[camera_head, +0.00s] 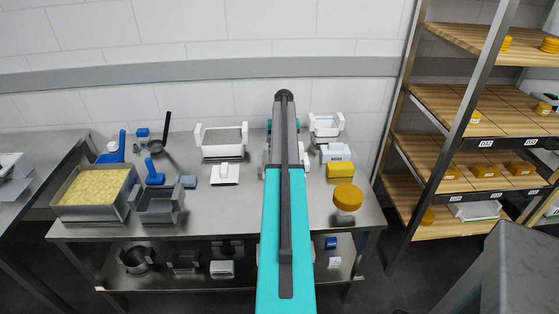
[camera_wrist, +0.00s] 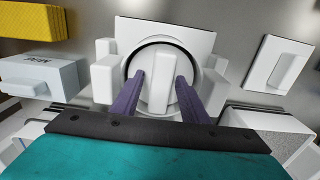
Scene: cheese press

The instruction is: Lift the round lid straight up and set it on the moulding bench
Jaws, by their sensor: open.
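The round white lid (camera_wrist: 149,68) with a raised bar handle (camera_wrist: 163,96) shows in the wrist view. It sits inside a dark-edged round opening of a white housing with blocks around it. My gripper (camera_wrist: 160,76) is open, with one purple finger on each side of the bar handle. Small gaps seem to remain between the fingers and the bar; I cannot tell how deep the tips reach. In the head view my arm hides the lid and the fingers. The steel moulding bench (camera_head: 225,214) spans the middle of the head view.
On the bench, a yellow cheese wheel (camera_head: 348,197), a yellow block (camera_head: 340,169) and a white labelled block (camera_head: 336,152) stand right of my arm. Left are a white flat piece with a bar (camera_head: 225,174), a white frame (camera_head: 222,141) and a curd tray (camera_head: 64,213). Bare steel lies at front left.

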